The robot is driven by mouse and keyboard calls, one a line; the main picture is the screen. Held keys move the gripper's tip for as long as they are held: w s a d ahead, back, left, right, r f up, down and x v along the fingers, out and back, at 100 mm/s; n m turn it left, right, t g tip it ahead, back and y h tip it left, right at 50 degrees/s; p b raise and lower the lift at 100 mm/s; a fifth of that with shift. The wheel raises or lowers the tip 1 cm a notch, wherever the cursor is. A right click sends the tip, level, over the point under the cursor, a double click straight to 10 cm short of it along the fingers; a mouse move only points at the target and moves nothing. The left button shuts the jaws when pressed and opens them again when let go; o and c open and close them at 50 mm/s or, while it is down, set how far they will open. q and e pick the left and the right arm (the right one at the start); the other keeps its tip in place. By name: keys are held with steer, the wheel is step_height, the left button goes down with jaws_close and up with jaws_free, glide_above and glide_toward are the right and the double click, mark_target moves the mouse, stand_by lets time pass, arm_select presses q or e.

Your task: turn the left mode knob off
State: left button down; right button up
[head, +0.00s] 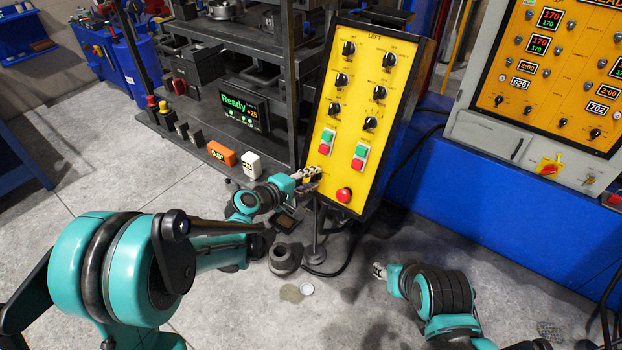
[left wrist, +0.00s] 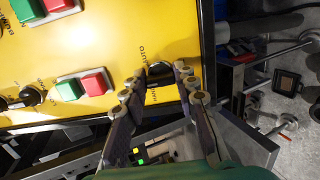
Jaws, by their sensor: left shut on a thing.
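The yellow control panel marked LEFT (head: 358,108) stands upright in the head view. My left gripper (head: 308,176) is at its lower left edge, beside the red emergency button (head: 344,194). The gripper is shut on this knob. The fingers partly hide it, and its exact pointer angle is hard to read. My right gripper (head: 380,271) is low at the right, away from the panel; its jaws are too small to read.
Green and red push buttons (head: 327,141) sit above the gripper on the panel. A dark rack with a Ready display (head: 239,110) stands at the left. A second yellow panel (head: 560,60) is on the right. A round metal base (head: 284,260) is on the floor.

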stand_by(0.4)
arm_select(q)
steer(key=c, duration=1.2)
jaws_free()
steer(key=shift+o, duration=0.2)
steer(key=v, duration=1.2)
